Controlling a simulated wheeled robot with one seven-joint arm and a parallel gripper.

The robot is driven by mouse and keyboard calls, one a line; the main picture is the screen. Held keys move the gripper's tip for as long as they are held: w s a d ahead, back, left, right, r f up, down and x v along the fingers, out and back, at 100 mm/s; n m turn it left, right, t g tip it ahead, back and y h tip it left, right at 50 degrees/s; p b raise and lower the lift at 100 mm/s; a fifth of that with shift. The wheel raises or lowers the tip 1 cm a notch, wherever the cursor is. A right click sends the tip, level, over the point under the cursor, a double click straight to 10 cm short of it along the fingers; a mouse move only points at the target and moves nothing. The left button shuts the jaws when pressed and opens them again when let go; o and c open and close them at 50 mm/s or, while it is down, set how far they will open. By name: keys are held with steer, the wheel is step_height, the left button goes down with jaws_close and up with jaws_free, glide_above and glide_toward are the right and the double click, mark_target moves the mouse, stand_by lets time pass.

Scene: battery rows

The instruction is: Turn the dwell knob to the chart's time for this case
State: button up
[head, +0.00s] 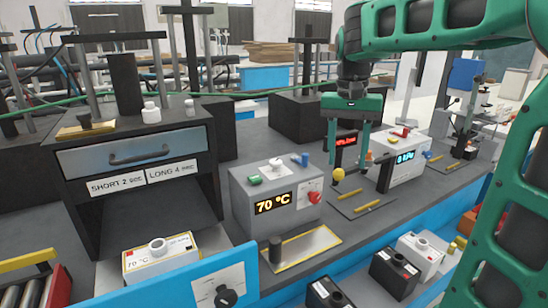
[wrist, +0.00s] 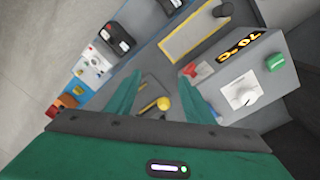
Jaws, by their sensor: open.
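A black knob (head: 225,296) sits on a pale dial plate on the blue front panel (head: 180,292), low in the head view; its setting is too small to read. Signs read "SHORT 2 sec" (head: 116,185) and "LONG 4 sec" (head: 172,171) on the dark press. A white case (head: 150,262) with a "70 °C" label lies in front of the press opening. A grey control box (head: 250,185) displays "70 °C", with a white knob (head: 276,165) on top, also in the wrist view (wrist: 240,96). My gripper (head: 347,155) is open and empty, right of this box, away from the black knob.
A yellow ball-topped lever (head: 338,174) stands near my gripper's fingers and shows in the wrist view (wrist: 163,103). A yellow-edged plate (head: 302,249) with a black post lies before the control box. Dark batteries (head: 393,272) lie along the lower blue shelf.

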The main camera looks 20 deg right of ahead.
steer(key=w+a+r, duration=0.3)
steer(key=w+a, duration=0.3)
steer(key=w, duration=0.2)
step_height(320, 180, up, 2)
glide_above(275, 161)
steer(key=shift+m+y, duration=0.3)
step_height(275, 161, down, 10)
steer(key=shift+d+f, duration=0.1)
steer(key=c, duration=1)
